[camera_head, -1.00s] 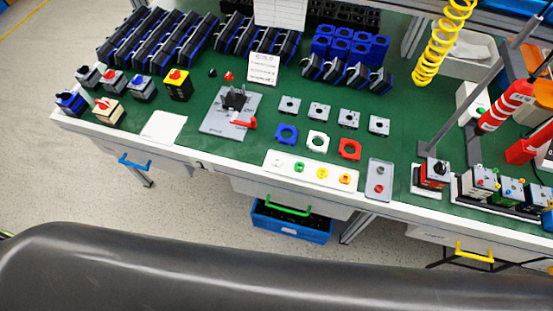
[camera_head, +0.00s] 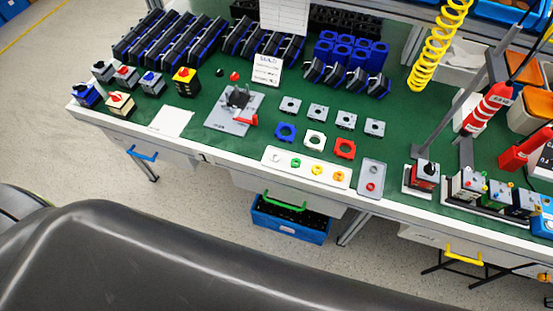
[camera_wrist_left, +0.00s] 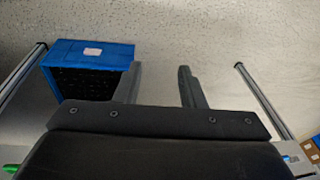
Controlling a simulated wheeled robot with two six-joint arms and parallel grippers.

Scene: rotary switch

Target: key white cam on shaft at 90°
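The small white cam (camera_head: 277,157) lies at the left end of a white tray (camera_head: 268,166) at the bench's front edge. Green, orange and yellow cams lie to its right. A grey fixture plate (camera_head: 220,119) stands left of centre with a black switch mechanism (camera_head: 238,97) and a red lever (camera_head: 247,121). The shaft is too small to make out clearly. My left gripper (camera_wrist_left: 160,72) shows in the left wrist view, fingers apart and empty, over the floor. It is not seen in the head view, and my right gripper is not in view.
Blue, white and red square rings (camera_head: 315,140) and several grey blocks (camera_head: 317,112) lie right of the fixture. Finished switches (camera_head: 121,103) stand at the left. A grey tray (camera_head: 370,178) and a red-black switch (camera_head: 425,174) are farther right. A blue crate (camera_wrist_left: 88,68) sits below the bench.

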